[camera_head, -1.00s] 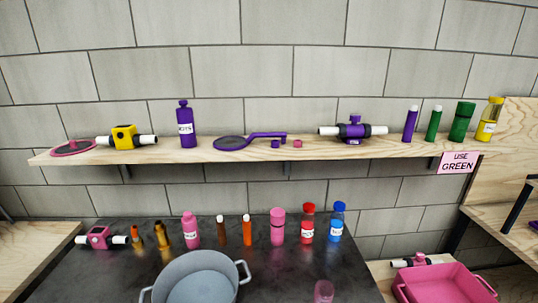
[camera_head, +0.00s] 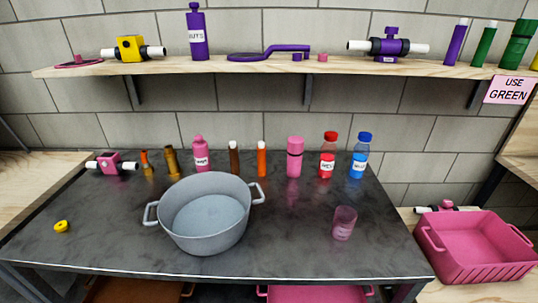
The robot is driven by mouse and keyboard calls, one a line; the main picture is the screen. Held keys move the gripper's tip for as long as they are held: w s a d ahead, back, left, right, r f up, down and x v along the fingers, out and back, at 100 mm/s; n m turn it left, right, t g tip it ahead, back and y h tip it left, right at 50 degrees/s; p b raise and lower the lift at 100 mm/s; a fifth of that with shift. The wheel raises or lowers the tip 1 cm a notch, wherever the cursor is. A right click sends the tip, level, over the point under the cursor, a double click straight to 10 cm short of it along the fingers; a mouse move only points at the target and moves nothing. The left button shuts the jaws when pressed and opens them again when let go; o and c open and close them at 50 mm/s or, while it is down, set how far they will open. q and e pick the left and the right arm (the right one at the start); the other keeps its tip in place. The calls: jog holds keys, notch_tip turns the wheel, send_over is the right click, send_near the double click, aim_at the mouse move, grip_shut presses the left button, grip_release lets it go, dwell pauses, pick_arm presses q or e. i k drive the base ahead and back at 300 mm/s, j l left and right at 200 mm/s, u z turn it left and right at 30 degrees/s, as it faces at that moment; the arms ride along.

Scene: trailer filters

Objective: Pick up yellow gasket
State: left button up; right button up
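A small yellow gasket (camera_head: 61,226) lies on the dark table (camera_head: 110,240) at its left front part, left of the grey pot. It looks like a short ring with a dark centre. Nothing touches it. Neither of my grippers shows in the head view.
A grey two-handled pot (camera_head: 205,235) stands mid-table, with a pink cup (camera_head: 343,223) to its right. Several bottles and tubes line the table's back. A wooden shelf (camera_head: 200,66) above holds filters and bottles. A pink crate (camera_head: 480,262) sits at right. The table's left front is mostly clear.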

aim_at(63, 225)
jog(key=u, duration=1.8)
jog(key=i+j+z, duration=0.1)
jog(key=z, duration=0.3)
jog(key=j+z, duration=0.25)
jog(key=z, duration=0.2)
jog(key=i+j+z, duration=0.1)
jog(key=j+z, duration=0.15)
jog(key=z, duration=0.15)
jog(key=j+z, duration=0.25)
jog(key=z, duration=0.15)
